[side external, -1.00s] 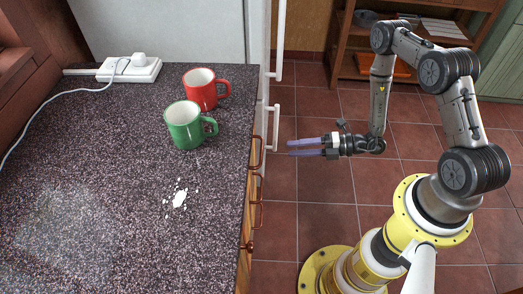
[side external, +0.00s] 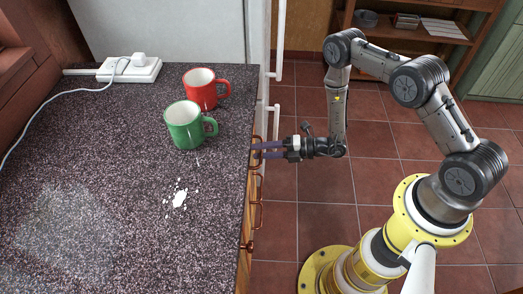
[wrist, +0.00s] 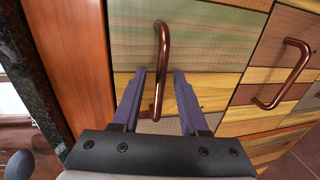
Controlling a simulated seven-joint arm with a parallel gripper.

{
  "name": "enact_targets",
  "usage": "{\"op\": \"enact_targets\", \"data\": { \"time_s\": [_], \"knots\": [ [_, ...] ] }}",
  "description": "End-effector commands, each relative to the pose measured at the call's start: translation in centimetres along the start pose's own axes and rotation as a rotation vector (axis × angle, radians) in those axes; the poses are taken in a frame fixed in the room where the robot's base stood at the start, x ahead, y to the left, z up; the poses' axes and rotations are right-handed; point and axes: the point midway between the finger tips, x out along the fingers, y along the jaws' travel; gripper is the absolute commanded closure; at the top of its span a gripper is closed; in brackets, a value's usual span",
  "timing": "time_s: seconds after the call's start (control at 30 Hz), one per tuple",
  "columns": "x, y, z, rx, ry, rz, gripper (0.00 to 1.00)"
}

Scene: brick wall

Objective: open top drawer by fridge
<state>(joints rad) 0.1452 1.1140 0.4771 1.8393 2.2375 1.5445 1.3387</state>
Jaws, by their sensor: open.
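The top drawer (wrist: 205,45) by the fridge has a striped wooden front and appears closed. Its copper bar handle (wrist: 161,70) lies between the two purple fingers of my gripper (wrist: 162,105) in the wrist view. The fingers are apart, one on each side of the bar, and I see no clear grip. In the side view my gripper (side external: 262,149) reaches left to the counter's front edge at the handle (side external: 257,144). The fingertips partly cover the handle there.
A second handle (wrist: 285,75) is beside it in the wrist view. The counter (side external: 100,190) holds a green mug (side external: 184,125), a red mug (side external: 199,90) and a power strip (side external: 130,69). The fridge (side external: 190,30) stands behind. Tiled floor (side external: 320,220) is free before the drawers.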

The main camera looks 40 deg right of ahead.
Motion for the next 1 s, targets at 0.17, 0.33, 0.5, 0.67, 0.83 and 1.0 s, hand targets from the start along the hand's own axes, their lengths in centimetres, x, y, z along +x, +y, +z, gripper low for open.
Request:
{"op": "enact_targets", "data": {
  "time_s": [0.17, 0.33, 0.5, 0.67, 0.83, 1.0],
  "knots": [
    [-0.03, -0.01, 0.00, 0.000, 0.000, 0.000, 0.76],
    [-0.04, -0.01, 0.00, 0.000, 0.000, 0.000, 1.00],
    [-0.05, 0.00, 0.00, 0.000, 0.000, 0.000, 1.00],
    [-0.05, 0.00, 0.00, 0.000, 0.000, 0.000, 1.00],
    [-0.06, 0.00, 0.00, 0.000, 0.000, 0.000, 1.00],
    [-0.05, 0.01, 0.01, 0.000, 0.000, 0.000, 1.00]
  ]
}}
